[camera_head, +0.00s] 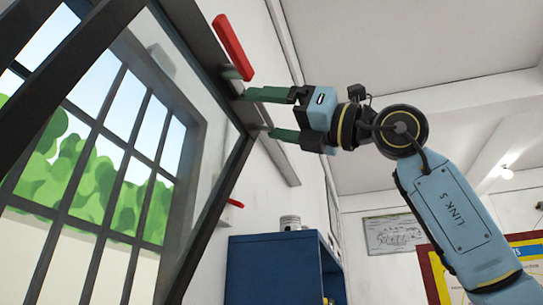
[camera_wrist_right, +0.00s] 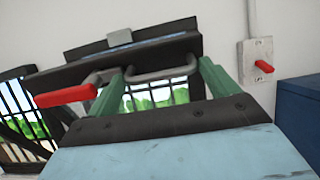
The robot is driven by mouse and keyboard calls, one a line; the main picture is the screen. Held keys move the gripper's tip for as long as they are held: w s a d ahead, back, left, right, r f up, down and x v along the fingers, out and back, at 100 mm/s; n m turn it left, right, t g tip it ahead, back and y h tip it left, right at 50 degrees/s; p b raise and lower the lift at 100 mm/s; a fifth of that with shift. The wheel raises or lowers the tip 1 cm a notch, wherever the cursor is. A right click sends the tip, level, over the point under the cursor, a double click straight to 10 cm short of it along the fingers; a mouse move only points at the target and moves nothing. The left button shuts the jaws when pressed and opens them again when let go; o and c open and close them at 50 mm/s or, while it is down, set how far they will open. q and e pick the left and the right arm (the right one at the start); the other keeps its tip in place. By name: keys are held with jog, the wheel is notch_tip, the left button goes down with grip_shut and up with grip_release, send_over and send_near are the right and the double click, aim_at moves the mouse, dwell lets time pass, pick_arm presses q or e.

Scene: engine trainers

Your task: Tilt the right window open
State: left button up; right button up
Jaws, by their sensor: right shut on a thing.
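The right window (camera_head: 196,45) has a dark frame and glass, and fills the left of the head view. Its sash seems to stand at an angle to the wall, but I cannot tell how far. A red lever (camera_head: 232,46) sits on its frame, and it also shows at the left in the wrist view (camera_wrist_right: 65,96). My right gripper (camera_head: 256,113) reaches the frame's edge below the lever. In the wrist view its green fingers are at a grey bar handle (camera_wrist_right: 160,74) on the frame, and it is shut on that handle. My left gripper is out of view.
A wall plate with a red switch (camera_wrist_right: 264,66) is at the right in the wrist view. A blue cabinet (camera_head: 270,265) with a small grey object (camera_head: 290,222) on top stands below my right gripper. The space around my right forearm looks clear.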

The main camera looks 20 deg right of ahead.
jog(key=shift+w, duration=0.1)
jog(key=o, duration=1.1)
jog(key=shift+c, duration=0.2)
jog(key=b+v, duration=0.3)
jog(key=v, duration=1)
jog(key=shift+d, duration=0.15)
jog(key=shift+f, duration=0.1)
